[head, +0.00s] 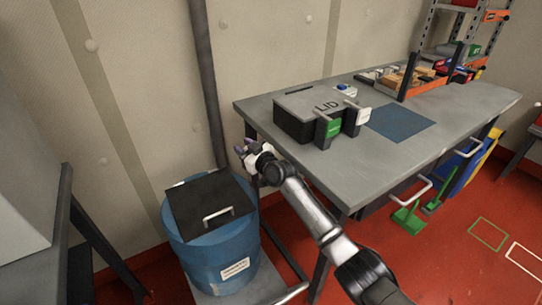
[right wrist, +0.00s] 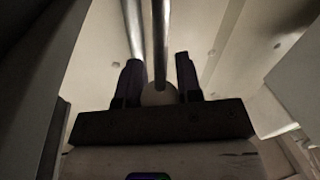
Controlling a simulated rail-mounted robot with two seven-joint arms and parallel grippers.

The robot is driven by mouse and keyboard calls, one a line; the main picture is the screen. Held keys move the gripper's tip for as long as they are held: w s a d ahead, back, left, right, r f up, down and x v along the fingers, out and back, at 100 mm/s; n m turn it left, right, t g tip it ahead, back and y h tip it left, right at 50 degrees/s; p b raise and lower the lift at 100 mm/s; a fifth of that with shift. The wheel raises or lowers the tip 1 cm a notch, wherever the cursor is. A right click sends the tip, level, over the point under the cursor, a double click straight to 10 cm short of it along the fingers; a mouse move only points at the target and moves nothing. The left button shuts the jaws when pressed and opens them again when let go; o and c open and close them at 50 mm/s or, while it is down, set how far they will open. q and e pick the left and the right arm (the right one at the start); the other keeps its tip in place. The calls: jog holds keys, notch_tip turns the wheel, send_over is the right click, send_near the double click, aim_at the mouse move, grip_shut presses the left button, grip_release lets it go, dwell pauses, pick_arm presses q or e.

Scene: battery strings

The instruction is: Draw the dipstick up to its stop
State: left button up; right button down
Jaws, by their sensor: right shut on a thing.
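My right gripper (head: 243,147) is above the back right edge of the blue drum, left of the table's near corner. In the right wrist view, its two dark fingers (right wrist: 159,75) stand on either side of a pale round piece (right wrist: 158,95), which I take as the dipstick's knob. A thin dark rod (right wrist: 159,40) runs from there up the picture. The dipstick cannot be made out in the head view, so how far it is drawn and its stop cannot be seen. My left gripper is not in view.
The blue drum (head: 225,262) has a black lid (head: 208,208) with a pale handle. A grey table (head: 400,150) on the right carries a black box with a grey LID plate (head: 318,103) and a blue mat (head: 401,123). A grey pipe (head: 208,80) runs up the wall behind.

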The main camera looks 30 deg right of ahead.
notch_tip(320, 180, up, 4)
jog(key=shift+f+p, duration=0.15)
jog(key=shift+p, duration=0.7)
jog(key=c, duration=1.2)
grip_release()
jog(key=o, duration=0.4)
jog(key=shift+f, duration=0.1)
